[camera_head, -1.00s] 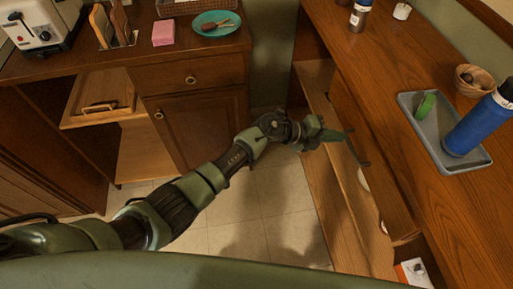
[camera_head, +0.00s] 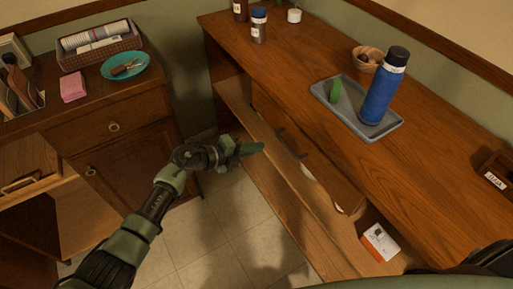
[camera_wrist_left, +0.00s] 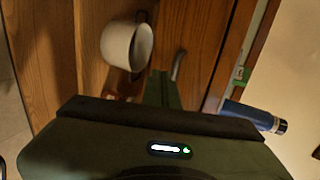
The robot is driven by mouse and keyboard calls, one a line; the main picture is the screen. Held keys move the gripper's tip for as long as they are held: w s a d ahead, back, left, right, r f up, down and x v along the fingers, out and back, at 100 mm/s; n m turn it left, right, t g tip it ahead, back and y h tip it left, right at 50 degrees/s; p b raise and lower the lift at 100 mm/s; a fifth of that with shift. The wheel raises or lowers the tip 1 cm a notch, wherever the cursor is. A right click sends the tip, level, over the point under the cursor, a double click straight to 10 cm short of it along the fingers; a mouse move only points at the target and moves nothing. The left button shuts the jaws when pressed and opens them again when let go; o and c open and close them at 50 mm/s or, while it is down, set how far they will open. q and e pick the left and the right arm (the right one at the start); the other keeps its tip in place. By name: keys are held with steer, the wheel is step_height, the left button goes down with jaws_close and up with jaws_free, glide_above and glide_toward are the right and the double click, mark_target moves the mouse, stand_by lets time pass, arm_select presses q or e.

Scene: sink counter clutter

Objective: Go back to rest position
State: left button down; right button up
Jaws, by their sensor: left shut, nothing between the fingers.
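My left gripper (camera_head: 256,148) is shut and empty, with its green fingers together. My right gripper is not in view.
A grey tray (camera_head: 378,131) on the right counter holds a blue bottle (camera_head: 382,95) and a green item (camera_head: 335,90). A wooden bowl (camera_head: 366,58) stands behind. The left counter holds a teal plate (camera_head: 125,65). Tiled floor (camera_head: 215,240) is open below.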

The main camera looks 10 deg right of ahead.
arm_select(q)
steer(key=v, duration=0.8)
steer(key=a+f+n+t+y, duration=0.1)
steer(key=a+f+n+t, duration=0.2)
steer(key=a+f+n, duration=0.35)
steer(key=a+f+n+t+y, duration=0.2)
steer(key=a+f+n+t, duration=0.15)
steer(key=f+n, duration=0.45)
steer(key=s+a+f+n+y, duration=0.3)
steer(key=s+a+f, duration=0.15)
steer(key=f, duration=0.25)
steer(key=s+a+f+n+y, duration=0.25)
steer(key=s+a+f, duration=0.2)
steer(key=f, duration=0.35)
steer(key=s+a+f+n+g+y, duration=0.35)
steer(key=s+a+f+n, duration=0.2)
steer(key=s+f, duration=0.7)
steer(key=s+a+f+n+g, duration=0.2)
steer(key=s+g, duration=0.1)
steer(key=s, duration=0.9)
steer(key=s+a+f+n+g, duration=0.2)
steer(key=s+f+g, duration=0.1)
steer(key=s, duration=1)
steer(key=shift+s+y, duration=0.2)
steer(key=shift+y, duration=0.2)
